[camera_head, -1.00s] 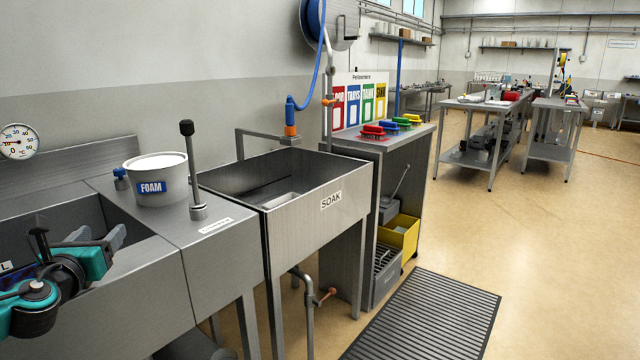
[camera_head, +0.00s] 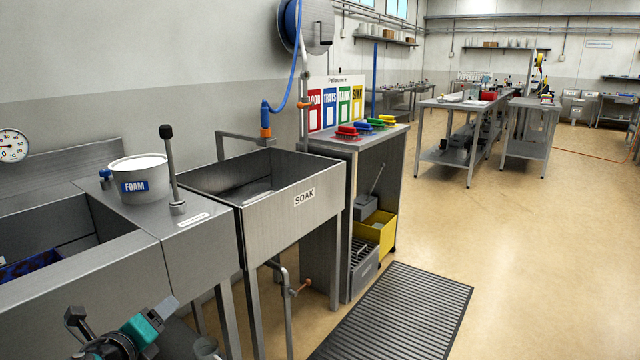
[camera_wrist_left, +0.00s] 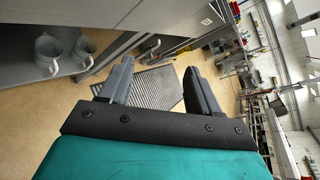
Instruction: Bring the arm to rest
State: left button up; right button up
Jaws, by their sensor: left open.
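My left gripper (camera_head: 165,310) is at the bottom left of the head view, in front of the steel counter and below its top edge. Its teal body and a grey finger show there. In the left wrist view its two grey fingers (camera_wrist_left: 157,86) stand wide apart with nothing between them. My right gripper is in neither view.
The steel counter (camera_head: 190,240) carries a white FOAM tub (camera_head: 138,182) and a black-knobbed lever (camera_head: 171,170). A SOAK sink (camera_head: 285,205) stands beside it. Mugs (camera_wrist_left: 48,52) sit on a shelf in the wrist view. A ribbed mat (camera_head: 400,310) lies on open floor.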

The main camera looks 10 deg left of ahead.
pick_arm(q)
jog(key=s+d+f+n+g+h+p, duration=0.1)
jog(key=s+d+f+n+h+p, duration=0.1)
jog(key=s+d+f+n, duration=0.35)
jog(key=s+d+f+n+g+h+p, duration=0.1)
jog(key=s+d+f+n+g+h, duration=0.2)
jog(key=d+n, duration=0.45)
jog(key=s+d+f+n+p, duration=0.1)
jog(key=s+d+n, duration=0.2)
jog(key=s+n, duration=0.2)
jog(key=s+d+f+n+y+p, duration=0.1)
jog(key=s+d+n+p, duration=0.1)
jog(key=s+d+n, duration=0.2)
jog(key=s+n, duration=0.2)
jog(key=s, duration=0.1)
jog(key=shift+f, duration=0.15)
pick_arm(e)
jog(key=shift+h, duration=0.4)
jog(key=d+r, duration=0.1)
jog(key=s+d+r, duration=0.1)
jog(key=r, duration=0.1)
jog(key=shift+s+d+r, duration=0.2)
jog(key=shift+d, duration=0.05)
pick_arm(q)
jog(key=shift+c, duration=0.3)
